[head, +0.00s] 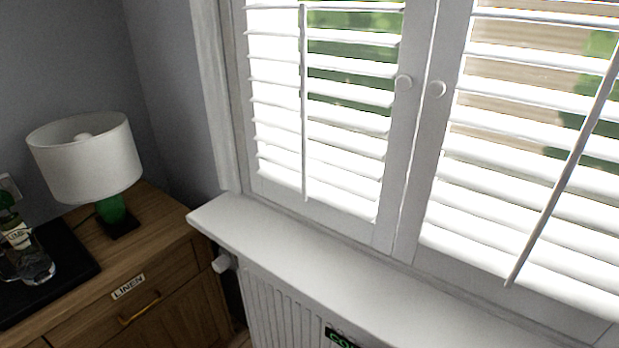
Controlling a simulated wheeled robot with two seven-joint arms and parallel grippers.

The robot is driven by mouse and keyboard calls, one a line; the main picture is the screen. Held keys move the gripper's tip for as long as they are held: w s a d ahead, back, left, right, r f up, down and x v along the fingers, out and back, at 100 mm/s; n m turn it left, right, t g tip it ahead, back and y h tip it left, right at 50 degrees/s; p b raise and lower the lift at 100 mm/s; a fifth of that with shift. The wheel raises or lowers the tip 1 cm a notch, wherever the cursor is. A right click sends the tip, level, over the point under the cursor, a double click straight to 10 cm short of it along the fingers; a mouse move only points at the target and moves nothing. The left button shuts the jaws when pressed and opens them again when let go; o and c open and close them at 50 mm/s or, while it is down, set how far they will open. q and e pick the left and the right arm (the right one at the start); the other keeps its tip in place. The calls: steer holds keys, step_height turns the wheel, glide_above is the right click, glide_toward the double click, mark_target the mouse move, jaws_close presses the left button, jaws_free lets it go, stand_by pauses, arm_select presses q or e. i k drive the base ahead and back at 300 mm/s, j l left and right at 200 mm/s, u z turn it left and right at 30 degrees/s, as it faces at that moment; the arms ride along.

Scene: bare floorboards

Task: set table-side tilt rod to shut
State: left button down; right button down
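The tilt rod on the left shutter panel (304,110), on the side of the wooden cabinet, is a thin white upright bar in front of the slats. The slats of this left panel (350,125) stand open, with bright light and green foliage showing between them. The right panel's tilt rod (565,175) is slanted in the picture and its lower end stands out from its slats. The right panel's slats (480,185) are also open, with gaps showing the outside. Neither of my grippers is in view.
A white sill (300,262) runs below the shutters, above a radiator (275,312). The wooden cabinet (165,262) at left carries a lamp (88,160) and a black tray (75,258) with glassware.

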mark_target(613, 72)
steer(key=z, duration=1.5)
